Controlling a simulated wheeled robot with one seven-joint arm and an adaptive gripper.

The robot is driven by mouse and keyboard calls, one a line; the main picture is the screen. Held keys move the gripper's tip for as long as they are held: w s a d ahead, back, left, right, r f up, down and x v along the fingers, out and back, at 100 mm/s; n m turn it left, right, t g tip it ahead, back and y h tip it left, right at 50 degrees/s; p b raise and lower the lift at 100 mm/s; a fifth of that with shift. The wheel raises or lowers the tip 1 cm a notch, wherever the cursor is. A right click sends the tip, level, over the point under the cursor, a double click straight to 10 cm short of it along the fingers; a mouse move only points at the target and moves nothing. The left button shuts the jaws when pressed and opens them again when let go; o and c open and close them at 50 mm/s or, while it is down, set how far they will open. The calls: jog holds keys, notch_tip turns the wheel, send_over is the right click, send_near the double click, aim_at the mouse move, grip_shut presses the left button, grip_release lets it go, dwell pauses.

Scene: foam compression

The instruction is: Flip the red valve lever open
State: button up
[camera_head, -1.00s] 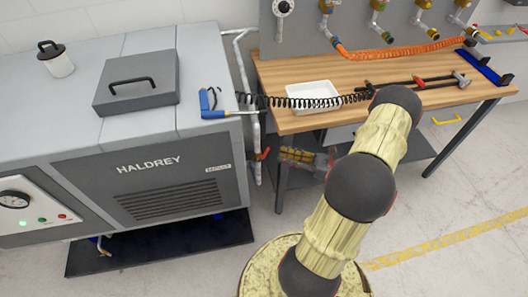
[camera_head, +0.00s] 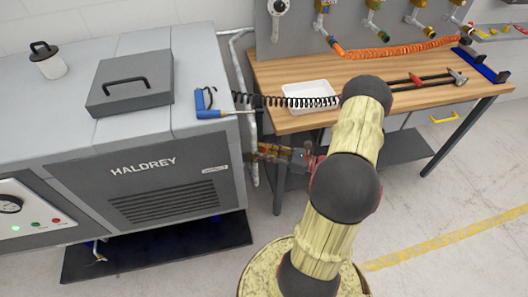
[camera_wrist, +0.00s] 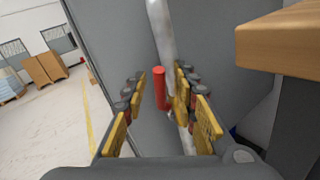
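The red valve lever (camera_wrist: 160,88) shows in the wrist view as a short upright red bar in front of a pale vertical pipe (camera_wrist: 163,30). My gripper (camera_wrist: 160,80) is open, with yellow-padded fingers on either side of the lever. The right finger looks close to the lever; I cannot tell whether it touches. In the head view my gripper (camera_head: 260,152) is at the pipe (camera_head: 253,175) between the grey machine and the workbench. There the gripper hides most or all of the lever.
The grey HALDREY machine (camera_head: 150,170) stands left of the pipe. The wooden workbench (camera_head: 420,98) is on the right, and its edge (camera_wrist: 280,45) is near my gripper in the wrist view. A black coiled hose (camera_head: 270,100) spans the gap above.

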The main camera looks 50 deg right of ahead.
jog(key=shift+c, duration=1.1)
grip_shut()
